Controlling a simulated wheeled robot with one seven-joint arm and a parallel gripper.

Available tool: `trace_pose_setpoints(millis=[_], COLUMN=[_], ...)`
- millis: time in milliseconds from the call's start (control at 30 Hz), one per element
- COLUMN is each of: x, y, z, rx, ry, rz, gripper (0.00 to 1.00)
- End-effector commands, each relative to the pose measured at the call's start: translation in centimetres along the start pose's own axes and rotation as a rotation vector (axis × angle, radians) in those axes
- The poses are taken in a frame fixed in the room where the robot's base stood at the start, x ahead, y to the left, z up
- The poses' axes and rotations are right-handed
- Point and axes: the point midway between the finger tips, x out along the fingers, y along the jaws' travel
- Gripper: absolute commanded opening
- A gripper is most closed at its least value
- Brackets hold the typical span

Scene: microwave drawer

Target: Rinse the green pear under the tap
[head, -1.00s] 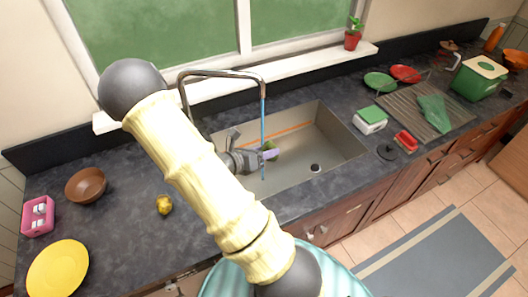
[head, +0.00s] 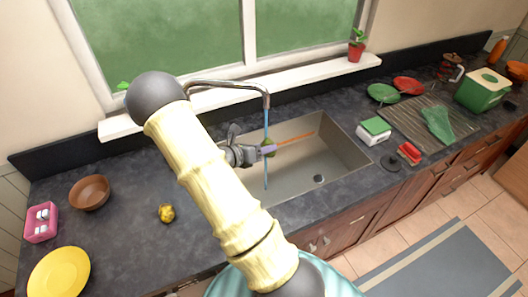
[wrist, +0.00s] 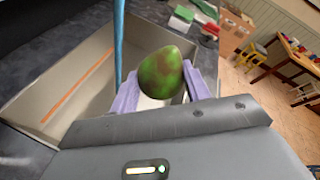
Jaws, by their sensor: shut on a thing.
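The green pear (wrist: 162,73), with reddish-brown patches, is held between the two lilac fingers of my gripper (wrist: 155,88) in the wrist view. In the head view my gripper (head: 262,150) is over the left part of the sink, and the pear (head: 269,147) shows only partly behind the fingers. The tap (head: 228,87) arches over the sink from the back edge. A thin blue water stream (head: 267,120) falls from its spout and passes right by the fingertips and pear. In the wrist view the stream (wrist: 118,40) runs just left of the pear; I cannot tell whether they touch.
The sink basin (head: 335,160) is empty apart from its drain and an orange strip. A sponge box (head: 374,130) and a red brush (head: 409,153) stand right of it. A brown bowl (head: 89,192), a yellow fruit (head: 167,213) and a yellow plate (head: 58,272) are on the left counter.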

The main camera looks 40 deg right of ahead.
Motion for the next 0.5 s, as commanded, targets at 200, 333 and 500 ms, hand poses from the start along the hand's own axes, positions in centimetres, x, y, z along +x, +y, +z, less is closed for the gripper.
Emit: trace_pose_setpoints(millis=[200,333,500], x=[0.9,1.4,2.0], y=[1.4,2.2,3.2], z=[0.8,1.2,1.8], rx=[0.002,0.001,0.001], ry=[0.000,-0.001,0.000], rz=[-0.001,-0.001,0.000], gripper=[0.21,0.21,0.21])
